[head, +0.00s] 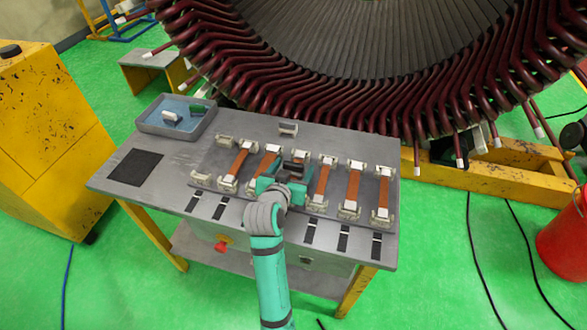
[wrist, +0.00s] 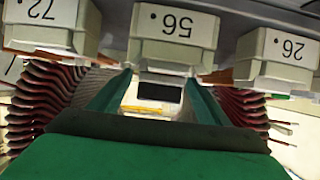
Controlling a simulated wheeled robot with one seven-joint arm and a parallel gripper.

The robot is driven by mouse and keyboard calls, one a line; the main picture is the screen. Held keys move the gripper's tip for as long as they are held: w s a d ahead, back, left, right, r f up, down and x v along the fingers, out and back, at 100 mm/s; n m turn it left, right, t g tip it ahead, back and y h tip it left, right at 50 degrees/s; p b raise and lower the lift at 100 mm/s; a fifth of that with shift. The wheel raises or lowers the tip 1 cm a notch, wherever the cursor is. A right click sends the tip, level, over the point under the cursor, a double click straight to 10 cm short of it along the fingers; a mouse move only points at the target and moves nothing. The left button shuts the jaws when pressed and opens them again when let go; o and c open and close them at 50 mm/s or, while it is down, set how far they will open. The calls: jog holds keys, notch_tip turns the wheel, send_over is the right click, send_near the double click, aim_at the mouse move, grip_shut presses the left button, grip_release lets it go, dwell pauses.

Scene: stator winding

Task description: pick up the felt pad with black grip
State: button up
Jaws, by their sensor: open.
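A white block with a black rectangle on its face, which looks like the felt pad with black grip (wrist: 160,91), shows between my fingers in the wrist view. Its lower part is hidden behind my gripper. In the head view a small pale block (head: 288,128) stands near the table's back edge, just beyond my gripper; I cannot tell for sure that it is the same thing. My gripper (head: 292,168) is over the middle of the table, among the copper strips. Its two green fingers (wrist: 158,106) are apart, one on each side of the pad, and I see no contact.
Copper strips between pale end blocks (head: 322,180) line both sides of my gripper. Numbered blocks (wrist: 177,38) fill the top of the wrist view. A grey tray (head: 150,128) with small items stands at the table's back left. The stator coils (head: 330,118) rise behind the table.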

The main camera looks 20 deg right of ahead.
jog(key=shift+w+d+f, duration=0.15)
jog(key=shift+w+d, duration=0.05)
jog(key=shift+w, duration=0.05)
jog(key=shift+c, duration=0.6)
jog(key=c, duration=1.1)
jog(key=shift+c, duration=0.2)
